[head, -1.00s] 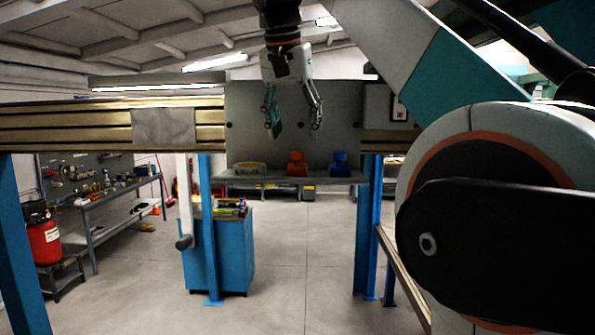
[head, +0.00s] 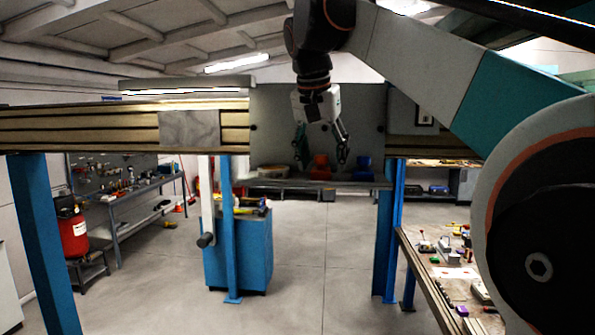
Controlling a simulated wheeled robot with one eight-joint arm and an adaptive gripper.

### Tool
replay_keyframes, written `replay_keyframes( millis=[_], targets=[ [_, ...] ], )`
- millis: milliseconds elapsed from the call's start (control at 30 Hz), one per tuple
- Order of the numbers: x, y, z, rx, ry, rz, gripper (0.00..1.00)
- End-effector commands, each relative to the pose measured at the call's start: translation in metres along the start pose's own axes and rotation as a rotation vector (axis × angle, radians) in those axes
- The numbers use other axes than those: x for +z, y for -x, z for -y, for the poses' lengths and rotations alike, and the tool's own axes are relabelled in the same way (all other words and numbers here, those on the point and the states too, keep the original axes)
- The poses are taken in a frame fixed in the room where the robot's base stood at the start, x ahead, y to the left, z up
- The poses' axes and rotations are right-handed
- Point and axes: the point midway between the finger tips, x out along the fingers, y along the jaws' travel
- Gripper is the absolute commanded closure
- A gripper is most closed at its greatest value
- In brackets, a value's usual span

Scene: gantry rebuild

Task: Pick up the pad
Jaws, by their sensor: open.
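My gripper (head: 322,152) hangs from my arm in the upper middle of the head view, fingers pointing down. Its two dark fingers are apart with nothing between them. Behind it is a grey upright panel (head: 275,105) on the gantry beam. I cannot pick out the pad with certainty. A pale sheet with red marks (head: 455,272) lies on the wooden bench (head: 420,252) at the right, far below and to the right of my gripper; it is too small to tell whether it is the pad. Part of that bench is hidden behind my arm.
The gantry beam (head: 80,125) crosses the view on blue posts (head: 45,240), with a grey marbled plate (head: 190,128) on it. Small tools and parts lie on the right bench. A blue cabinet (head: 240,252) and red tank (head: 72,235) stand behind. The middle floor is open.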

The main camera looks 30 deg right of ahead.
Motion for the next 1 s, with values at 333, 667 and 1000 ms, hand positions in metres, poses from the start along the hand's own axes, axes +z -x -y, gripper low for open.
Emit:
replay_keyframes(
  millis=[333,667,1000],
  targets=[
    [0.000,0.000,0.000,0.000,0.000,0.000,0.87],
    [-0.001,0.002,0.000,0.001,0.000,0.001,0.87],
    [-0.015,0.029,-0.002,-0.001,0.003,0.000,0.92]
  ],
)
